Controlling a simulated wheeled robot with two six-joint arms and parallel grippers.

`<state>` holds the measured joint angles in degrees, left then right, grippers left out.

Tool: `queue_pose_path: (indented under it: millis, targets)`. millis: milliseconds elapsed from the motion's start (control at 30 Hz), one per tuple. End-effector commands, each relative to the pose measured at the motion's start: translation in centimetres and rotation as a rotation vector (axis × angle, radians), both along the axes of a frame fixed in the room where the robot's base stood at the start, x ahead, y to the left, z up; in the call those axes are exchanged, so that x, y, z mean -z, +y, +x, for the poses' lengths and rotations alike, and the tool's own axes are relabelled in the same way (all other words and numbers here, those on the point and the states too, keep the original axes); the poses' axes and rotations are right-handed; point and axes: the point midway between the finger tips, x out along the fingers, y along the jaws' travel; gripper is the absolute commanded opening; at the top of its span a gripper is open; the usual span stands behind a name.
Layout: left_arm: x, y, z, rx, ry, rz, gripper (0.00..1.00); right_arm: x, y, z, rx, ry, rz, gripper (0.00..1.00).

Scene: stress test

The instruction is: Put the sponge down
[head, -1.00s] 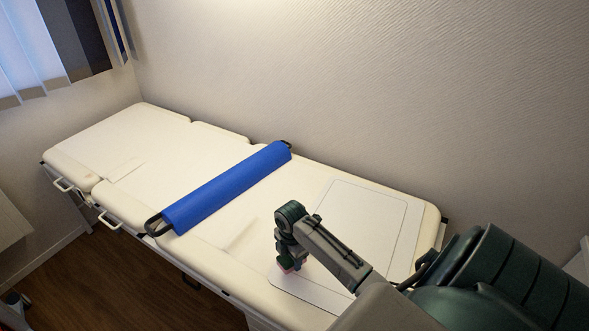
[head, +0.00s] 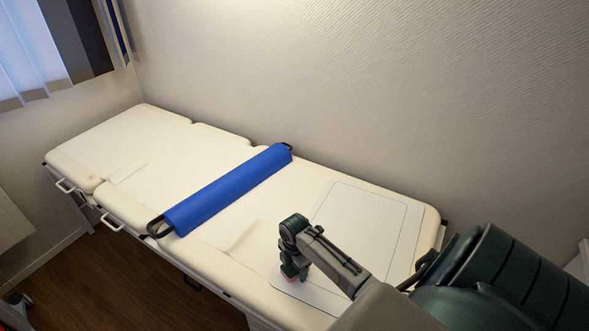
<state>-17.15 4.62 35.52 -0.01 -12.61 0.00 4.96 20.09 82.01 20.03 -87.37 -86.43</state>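My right gripper (head: 292,274) points down at the near left edge of a white rectangular mat (head: 375,215) on the right end of the padded table. A small pinkish patch (head: 290,271) shows at its fingertips and may be the sponge. It is mostly hidden by the gripper and too small to make out. I cannot tell whether the fingers are closed on it or whether it touches the surface. My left gripper is out of view.
The cream padded table (head: 85,150) runs along the textured wall (head: 380,90). A blue bolster (head: 228,188) with dark end loops lies across it, left of my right gripper. Most of the white mat is bare. Wooden floor (head: 80,280) lies below the front edge.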

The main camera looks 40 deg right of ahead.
Motion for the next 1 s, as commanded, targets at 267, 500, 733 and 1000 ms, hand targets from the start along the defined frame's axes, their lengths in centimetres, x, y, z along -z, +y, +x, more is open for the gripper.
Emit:
queue_pose_path:
  millis: [267,500,733,1000]
  targets:
    - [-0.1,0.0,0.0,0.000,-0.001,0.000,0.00,-0.4,0.0,0.0,0.000,-0.001,0.000,0.71]
    - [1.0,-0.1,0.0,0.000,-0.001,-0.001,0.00,-4.1,-0.1,0.1,-0.001,-0.005,-0.003,0.71]
    - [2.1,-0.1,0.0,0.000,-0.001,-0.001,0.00,-9.0,-0.1,0.1,-0.001,-0.005,-0.003,0.71]
    - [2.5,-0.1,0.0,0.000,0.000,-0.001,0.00,-12.0,0.0,0.0,0.000,0.000,0.000,0.71]
